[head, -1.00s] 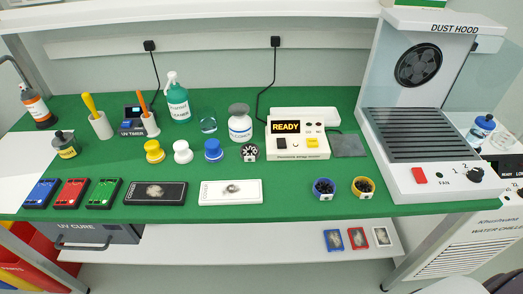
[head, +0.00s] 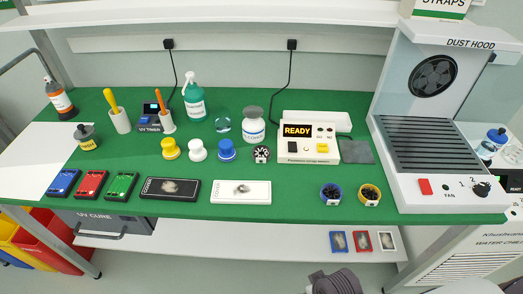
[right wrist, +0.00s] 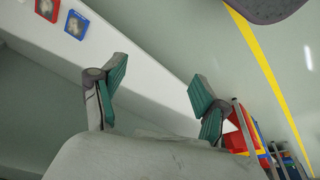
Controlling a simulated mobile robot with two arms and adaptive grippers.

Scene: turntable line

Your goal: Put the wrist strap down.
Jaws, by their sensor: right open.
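I cannot make out a wrist strap in either view. A sign reading STRAPS (head: 440,4) shows at the top right of the head view, on a container cut off by the picture's edge. My right gripper (right wrist: 157,88) shows in the right wrist view with its two green-padded fingers spread wide. Nothing is between the fingers. A pale shelf lies behind them in that view. My left gripper is in neither view.
The green bench mat (head: 290,205) holds bottles, colored boxes, small jars and a READY unit (head: 310,143). A dust hood (head: 440,130) stands at the right. Three cards, including a red one (head: 361,241), lie on the lower shelf. The mat's front middle is clear.

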